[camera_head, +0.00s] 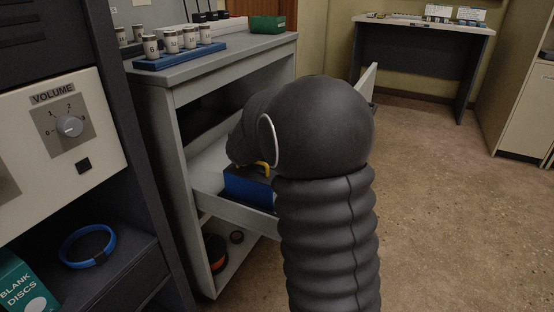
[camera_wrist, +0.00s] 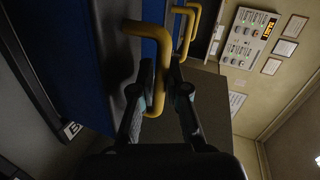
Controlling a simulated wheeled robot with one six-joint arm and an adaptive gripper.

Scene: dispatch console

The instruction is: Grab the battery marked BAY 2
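A blue battery (camera_head: 248,191) with a dark top and a yellow handle (camera_head: 267,166) sits in the open drawer of the grey cabinet in the head view. In the wrist view a blue battery (camera_wrist: 83,70) fills the left side, with a partly seen white label (camera_wrist: 71,130) beginning with B; its number cannot be read. My gripper (camera_wrist: 160,66) has one finger on each side of that battery's yellow handle (camera_wrist: 158,75). Whether both fingers press on it cannot be told. My arm hides the fingers and part of the drawer in the head view.
Further yellow handles (camera_wrist: 191,25) show just beyond the gripped area in the wrist view. The drawer wall (camera_head: 235,213) stands beside the battery. Above it, the cabinet top holds a blue rack (camera_head: 180,57) of labelled cylinders and a green box (camera_head: 267,25). Floor at right is clear.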

